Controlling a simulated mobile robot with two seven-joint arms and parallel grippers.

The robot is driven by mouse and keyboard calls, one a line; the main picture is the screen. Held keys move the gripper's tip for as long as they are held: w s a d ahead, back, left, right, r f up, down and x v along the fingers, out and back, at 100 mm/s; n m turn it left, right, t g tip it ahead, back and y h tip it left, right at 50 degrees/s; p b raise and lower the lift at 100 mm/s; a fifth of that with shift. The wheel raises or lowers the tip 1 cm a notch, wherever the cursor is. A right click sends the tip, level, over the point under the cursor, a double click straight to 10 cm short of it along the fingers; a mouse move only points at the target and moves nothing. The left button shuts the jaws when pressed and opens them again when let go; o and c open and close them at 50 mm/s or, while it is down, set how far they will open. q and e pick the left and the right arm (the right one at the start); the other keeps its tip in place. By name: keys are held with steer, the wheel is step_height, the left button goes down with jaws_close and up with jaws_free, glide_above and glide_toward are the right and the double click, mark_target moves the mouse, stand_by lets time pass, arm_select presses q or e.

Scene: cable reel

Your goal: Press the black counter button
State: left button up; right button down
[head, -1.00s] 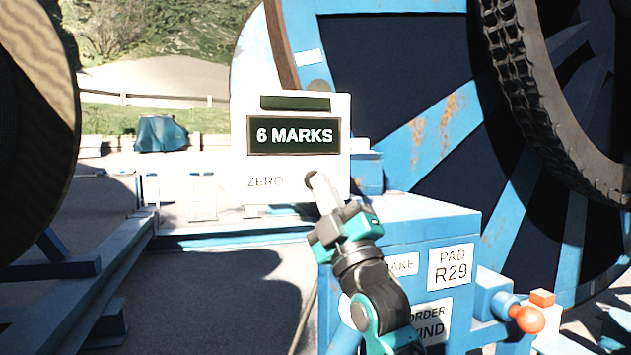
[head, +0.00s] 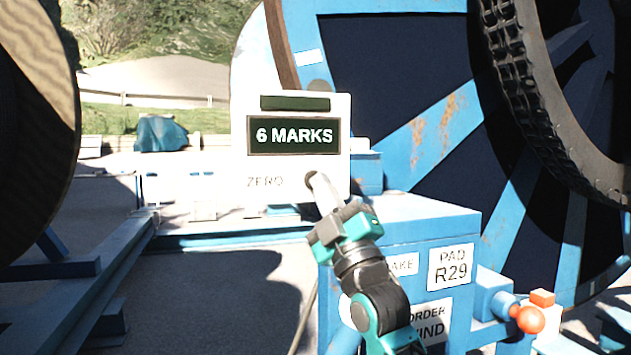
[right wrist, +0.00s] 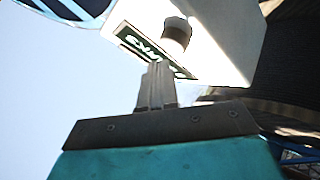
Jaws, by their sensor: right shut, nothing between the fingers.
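The white counter box (head: 240,160) faces me in the middle of the head view. Its display (head: 291,135) reads "6 MARKS" and "ZERO" is printed below. The black button (head: 309,178) is right of that word, mostly hidden behind my right fingertips. My left gripper is not in view.
A blue cabinet (head: 410,235) with labels stands below and right of the box. An orange-red knob (head: 528,319) sticks out at lower right. A big blue reel (head: 440,125) and a tyre (head: 545,110) fill the right. Another reel edge (head: 60,110) is at left.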

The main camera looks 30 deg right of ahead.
steer(key=shift+w, duration=0.15)
steer(key=shift+w+d, duration=0.1)
steer(key=shift+w, duration=0.2)
steer(key=shift+w+d, duration=0.15)
steer(key=shift+w, duration=0.4)
stand_by(1.0)
steer(key=shift+s, duration=0.1)
steer(key=shift+s+a+p, duration=0.25)
steer(key=shift+s+p, duration=0.15)
steer(key=shift+s, duration=0.5)
steer(key=shift+s+a+p, duration=0.15)
steer(key=shift+s+a, duration=0.05)
steer(key=shift+s, duration=0.6)
steer(key=shift+s+a+p, duration=0.1)
steer(key=shift+s+a, duration=0.05)
steer(key=shift+s, duration=0.7)
steer(key=shift+s+a+p, duration=0.15)
steer(key=shift+s+a, duration=0.05)
steer(key=shift+s, duration=0.6)
